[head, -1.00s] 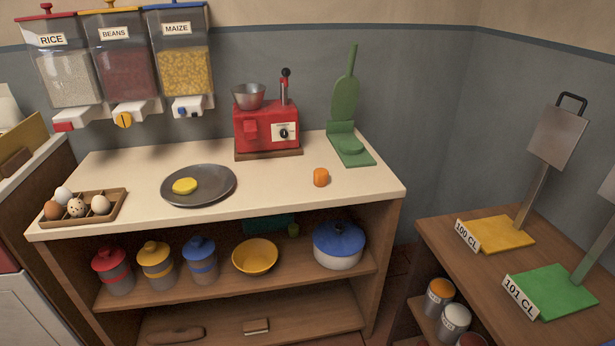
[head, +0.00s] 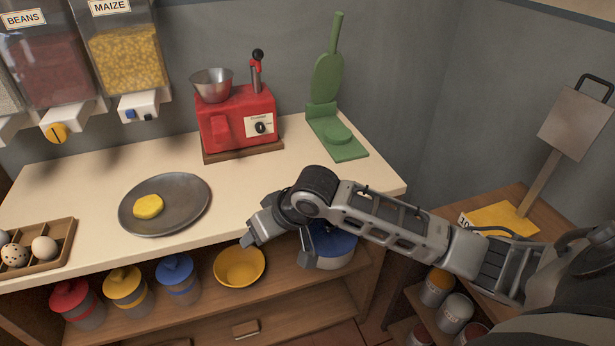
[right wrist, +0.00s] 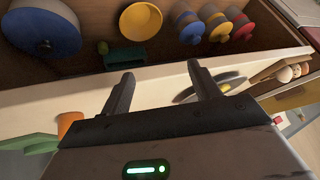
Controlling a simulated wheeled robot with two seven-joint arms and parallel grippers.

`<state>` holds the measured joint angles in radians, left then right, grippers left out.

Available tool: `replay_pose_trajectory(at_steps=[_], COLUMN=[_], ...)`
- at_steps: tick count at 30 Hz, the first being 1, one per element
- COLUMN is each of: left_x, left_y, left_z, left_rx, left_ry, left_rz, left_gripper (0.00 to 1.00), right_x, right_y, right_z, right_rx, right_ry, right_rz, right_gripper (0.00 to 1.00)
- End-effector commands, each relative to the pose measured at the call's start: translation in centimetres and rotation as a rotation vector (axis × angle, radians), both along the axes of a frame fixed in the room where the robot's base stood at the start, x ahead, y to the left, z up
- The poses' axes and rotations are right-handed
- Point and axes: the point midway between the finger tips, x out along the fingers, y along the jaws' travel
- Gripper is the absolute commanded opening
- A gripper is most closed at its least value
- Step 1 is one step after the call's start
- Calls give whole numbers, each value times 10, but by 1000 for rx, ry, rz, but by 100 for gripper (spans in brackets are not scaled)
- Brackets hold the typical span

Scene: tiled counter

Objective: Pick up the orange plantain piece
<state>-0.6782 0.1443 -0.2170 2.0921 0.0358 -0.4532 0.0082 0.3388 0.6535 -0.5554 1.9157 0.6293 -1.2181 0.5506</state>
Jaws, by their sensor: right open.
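The orange plantain piece (right wrist: 68,122) shows at the left of the right wrist view, partly covered by my gripper's body. It lies on the pale counter near the green press. In the head view it is hidden behind my right arm. My right gripper (head: 278,250) is open and empty at the counter's front edge; its spread fingers also show in the right wrist view (right wrist: 160,70). The orange piece is off to one side of the fingers, not between them. My left gripper is not in view.
A dark plate (head: 190,212) with a yellow piece (head: 148,206) is left of my gripper. A red machine (head: 238,122) and a green press (head: 338,140) stand behind. An egg tray (head: 62,262) is far left. The shelf below holds a yellow bowl (head: 239,266) and a blue-lidded pot (head: 335,245).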

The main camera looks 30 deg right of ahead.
Motion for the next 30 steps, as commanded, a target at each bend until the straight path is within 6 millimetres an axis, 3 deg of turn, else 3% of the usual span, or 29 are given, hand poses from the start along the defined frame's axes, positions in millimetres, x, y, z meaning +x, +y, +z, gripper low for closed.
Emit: replay_pose_trajectory(at_steps=[1, 6, 9, 12, 17, 24, 30], left_x=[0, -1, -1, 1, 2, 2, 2], left_y=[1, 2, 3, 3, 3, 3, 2], left_z=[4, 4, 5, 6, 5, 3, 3], left_rx=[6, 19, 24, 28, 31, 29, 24], left_ry=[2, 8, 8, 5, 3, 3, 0], left_rz=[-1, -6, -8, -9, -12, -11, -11], left_gripper=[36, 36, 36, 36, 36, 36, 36], right_x=[17, 36, 37, 35, 39, 58, 70], right_y=[-25, -95, -123, -138, -147, -151, -155], right_z=[28, 98, 129, 145, 137, 89, 60], right_rx=[-49, -144, -169, -180, -184, -183, -182], right_ry=[22, 124, 162, 185, 199, 198, 194], right_rz=[-51, -260, -359, -419, -448, -445, -443], right_gripper=[62, 62, 62, 62, 62, 62, 62])
